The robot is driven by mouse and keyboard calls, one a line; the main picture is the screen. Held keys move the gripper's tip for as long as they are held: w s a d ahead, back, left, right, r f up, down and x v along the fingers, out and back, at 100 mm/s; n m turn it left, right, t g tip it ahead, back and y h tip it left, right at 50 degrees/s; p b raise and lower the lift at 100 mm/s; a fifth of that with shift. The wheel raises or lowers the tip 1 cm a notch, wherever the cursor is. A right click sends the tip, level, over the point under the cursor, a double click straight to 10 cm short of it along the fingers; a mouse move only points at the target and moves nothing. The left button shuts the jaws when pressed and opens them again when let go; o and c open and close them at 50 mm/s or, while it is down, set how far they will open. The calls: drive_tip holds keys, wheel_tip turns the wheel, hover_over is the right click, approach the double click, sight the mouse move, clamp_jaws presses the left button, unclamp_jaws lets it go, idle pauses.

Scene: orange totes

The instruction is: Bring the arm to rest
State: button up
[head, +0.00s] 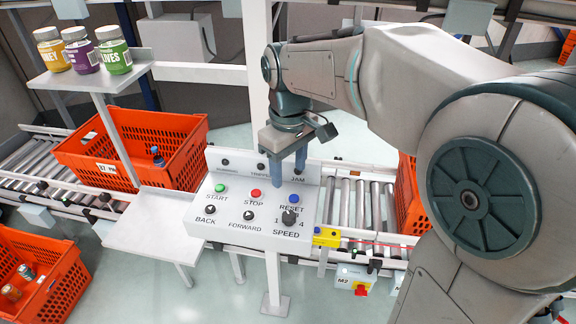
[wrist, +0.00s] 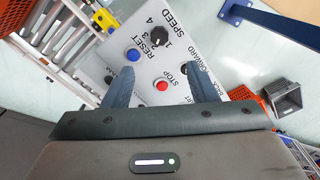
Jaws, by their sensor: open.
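My gripper (head: 288,170) hangs from the arm above the right half of a white control panel (head: 235,222). In the wrist view its two blue fingers (wrist: 163,88) are spread apart with nothing between them. Beyond the fingers, the panel shows a red STOP button (wrist: 162,86), a blue RESET button (wrist: 133,55) and a black SPEED knob (wrist: 159,37). In the head view, the fingers are above the panel near the RESET button (head: 295,198); I cannot tell the exact gap. The green START button (head: 220,187) is to the left.
An orange tote (head: 130,145) stands on the roller conveyor behind the panel's left side. Another tote (head: 40,275) is at the lower left. Several jars (head: 82,50) stand on a raised shelf. A bare white shelf (head: 155,225) adjoins the panel's left. Rollers (head: 355,203) run to the right.

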idle(0.4)
drive_tip(key=s+d+f+m+t, duration=0.3)
drive_tip(key=s+d+f+m, duration=0.2)
drive_tip(key=s+d+m, duration=0.3)
drive_tip(key=s+d, duration=0.3)
drive_tip(key=s, duration=0.2)
drive_tip(key=shift+s+d+m, duration=0.3)
drive_tip(key=shift+s+d, duration=0.05)
